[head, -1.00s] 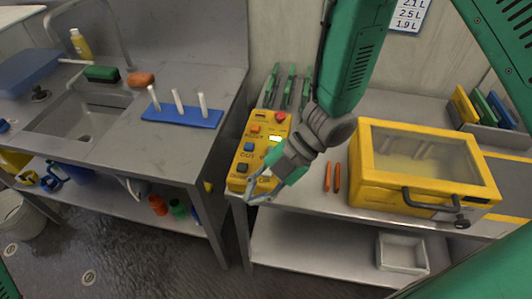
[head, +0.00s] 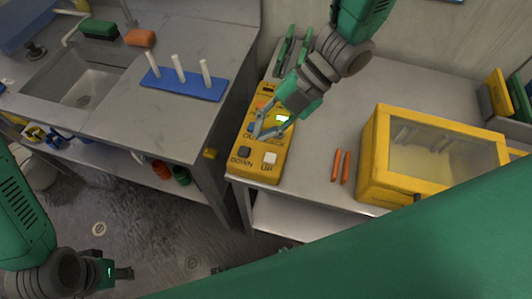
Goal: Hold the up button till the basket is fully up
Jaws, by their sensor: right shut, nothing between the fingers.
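The yellow control box (head: 262,170) stands on the right bench. Its white UP button (head: 269,158) is at the lower right of its face, beside the dark DOWN button (head: 244,152). My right gripper (head: 262,132) is shut and empty over the box, just above the UP and DOWN buttons in the picture. It partly hides the blue button (head: 250,127) and a label; I cannot tell whether it touches the box. My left gripper (head: 124,272) is low at the left, over the floor, its fingers too small to judge. I cannot make out a basket in the yellow windowed case (head: 375,160).
Two orange sticks (head: 341,167) lie between the box and the case. A blue rack (head: 185,86) with white pegs and a sink (head: 85,88) are on the left bench. My green arm covers the lower right.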

